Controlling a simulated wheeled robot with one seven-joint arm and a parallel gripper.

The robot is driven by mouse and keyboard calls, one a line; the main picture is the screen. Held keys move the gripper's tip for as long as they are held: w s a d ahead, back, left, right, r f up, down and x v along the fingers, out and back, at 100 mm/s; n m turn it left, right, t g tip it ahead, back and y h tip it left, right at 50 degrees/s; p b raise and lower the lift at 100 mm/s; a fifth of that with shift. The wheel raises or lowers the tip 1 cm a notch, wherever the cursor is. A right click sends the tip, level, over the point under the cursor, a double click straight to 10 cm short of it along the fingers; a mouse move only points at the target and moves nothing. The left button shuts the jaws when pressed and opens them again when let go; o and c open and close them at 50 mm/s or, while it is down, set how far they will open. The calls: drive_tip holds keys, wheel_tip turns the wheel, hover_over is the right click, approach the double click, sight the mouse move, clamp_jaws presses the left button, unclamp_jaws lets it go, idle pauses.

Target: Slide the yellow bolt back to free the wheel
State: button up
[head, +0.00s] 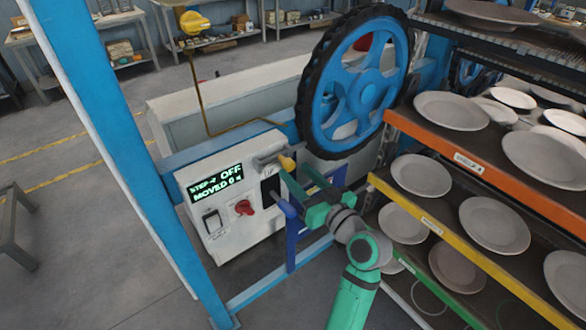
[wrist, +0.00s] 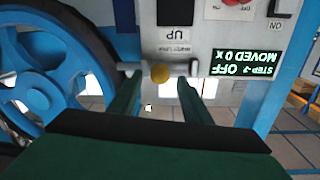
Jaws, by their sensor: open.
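The bolt's yellow knob (head: 288,163) sticks out at the top right corner of the white control box, next to the wheel. In the wrist view the knob (wrist: 160,73) sits on a grey bar, between and just beyond my fingertips. My gripper (head: 286,190) is open and empty, close in front of the knob. In the wrist view its two green fingers (wrist: 158,90) stand apart on either side of the knob; contact cannot be told. The blue wheel (head: 333,101) with a black toothed rim stands behind and right of the bolt. It also fills the left of the wrist view (wrist: 46,88).
The control box (head: 213,176) shows "OFF" and "MOVED 0", with a red knob (head: 243,207) and a switch. A blue post (head: 110,140) stands left. Racks of plates (head: 420,175) crowd the right side of my arm. Open floor lies left.

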drive_tip(key=shift+x, duration=1.5)
